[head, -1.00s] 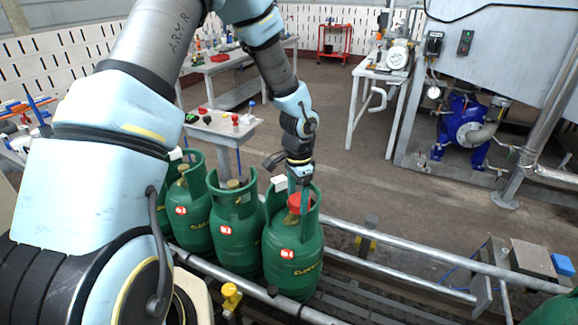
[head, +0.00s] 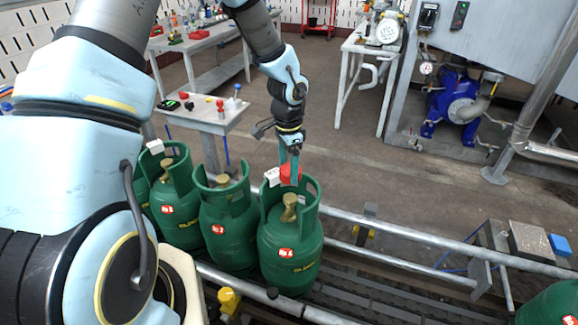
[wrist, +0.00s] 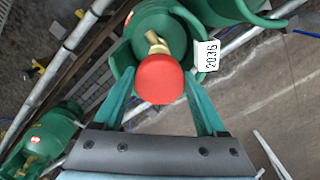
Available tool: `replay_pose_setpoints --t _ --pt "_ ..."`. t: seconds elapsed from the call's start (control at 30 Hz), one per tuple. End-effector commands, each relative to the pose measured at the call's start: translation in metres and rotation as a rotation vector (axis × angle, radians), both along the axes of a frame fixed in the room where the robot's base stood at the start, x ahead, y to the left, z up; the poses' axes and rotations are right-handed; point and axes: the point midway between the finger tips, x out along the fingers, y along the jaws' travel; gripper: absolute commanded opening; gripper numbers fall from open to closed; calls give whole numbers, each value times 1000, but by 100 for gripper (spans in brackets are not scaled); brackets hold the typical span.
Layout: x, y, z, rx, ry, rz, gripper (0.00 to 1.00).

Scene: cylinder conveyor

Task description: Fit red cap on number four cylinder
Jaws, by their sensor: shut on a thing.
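My gripper (head: 290,167) is shut on the red cap (head: 287,175), held above and behind the valve of the number four cylinder (head: 287,270). This green cylinder is the rightmost of the group at the rail, with a red label on its front. Its brass valve (head: 289,207) stands bare inside the collar, below the cap. In the wrist view, the cap (wrist: 160,80) sits between the fingertips, and the brass valve (wrist: 156,43) shows just beyond it, apart in the picture. The exact height gap cannot be told.
The number three cylinder (head: 226,225) and another green cylinder (head: 176,205) stand close on the left. A white tag (head: 272,177) sits on the collar rim. Rails (head: 400,232) run to the right. A small table (head: 205,113) with red items stands behind.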

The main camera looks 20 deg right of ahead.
Motion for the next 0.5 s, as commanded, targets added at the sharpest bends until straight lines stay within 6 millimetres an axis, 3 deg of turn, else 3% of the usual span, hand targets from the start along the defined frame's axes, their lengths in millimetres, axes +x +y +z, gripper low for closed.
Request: replay_pose_setpoints --t 0.5 --pt "0 0 -45 1 0 -1 21"
